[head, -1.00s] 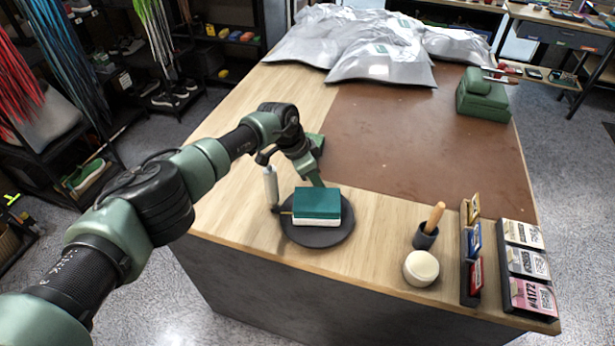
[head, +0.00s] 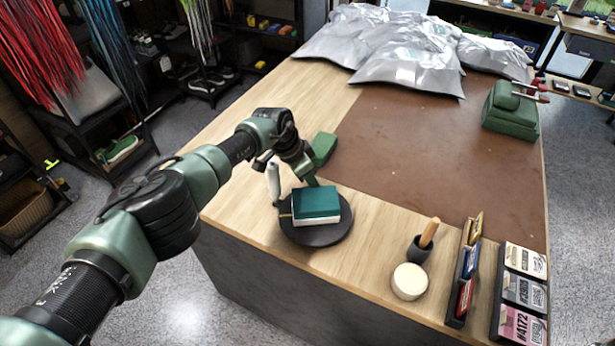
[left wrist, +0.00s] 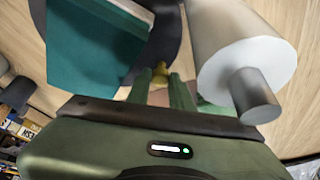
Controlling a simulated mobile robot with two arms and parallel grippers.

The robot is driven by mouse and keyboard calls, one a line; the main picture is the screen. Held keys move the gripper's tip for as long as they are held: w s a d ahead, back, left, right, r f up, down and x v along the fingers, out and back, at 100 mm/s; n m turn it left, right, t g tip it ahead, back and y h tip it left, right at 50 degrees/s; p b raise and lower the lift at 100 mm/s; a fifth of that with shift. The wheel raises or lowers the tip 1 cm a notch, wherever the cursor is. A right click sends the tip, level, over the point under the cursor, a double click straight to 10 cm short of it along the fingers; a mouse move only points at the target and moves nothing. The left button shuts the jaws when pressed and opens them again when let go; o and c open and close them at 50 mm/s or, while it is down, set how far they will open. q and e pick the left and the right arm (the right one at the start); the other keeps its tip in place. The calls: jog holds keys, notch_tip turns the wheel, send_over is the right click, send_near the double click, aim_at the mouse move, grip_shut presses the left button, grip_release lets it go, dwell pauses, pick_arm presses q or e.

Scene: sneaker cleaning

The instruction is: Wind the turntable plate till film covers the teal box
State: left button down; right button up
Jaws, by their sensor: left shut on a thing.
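The teal box (head: 316,201), with a white lower part, sits on the dark round turntable plate (head: 325,236). I cannot make out any film on its teal top. A pale film roll (head: 273,180) stands upright at the plate's left edge, and it looms large in the left wrist view (left wrist: 245,60). My left gripper (head: 312,182) reaches down behind the box. In the left wrist view its fingers are shut on a small brass knob (left wrist: 160,70) at the plate's edge, between box and roll. The knob is hidden in the head view. My right gripper is not in view.
A green block (head: 323,148) lies behind my left gripper. A brush in a dark cup (head: 418,250), a cream jar (head: 409,281) and card racks (head: 522,290) stand to the right. Silver bags (head: 410,50) lie at the back. The brown mat (head: 430,150) is mostly clear.

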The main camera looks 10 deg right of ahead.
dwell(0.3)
pick_arm(q)
jog(key=c, duration=1.5)
grip_release()
jog(key=shift+c, duration=0.2)
jog(key=shift+r, duration=0.1)
jog(key=v, duration=0.7)
jog(key=shift+r+p, duration=0.3)
jog(key=shift+r, duration=0.05)
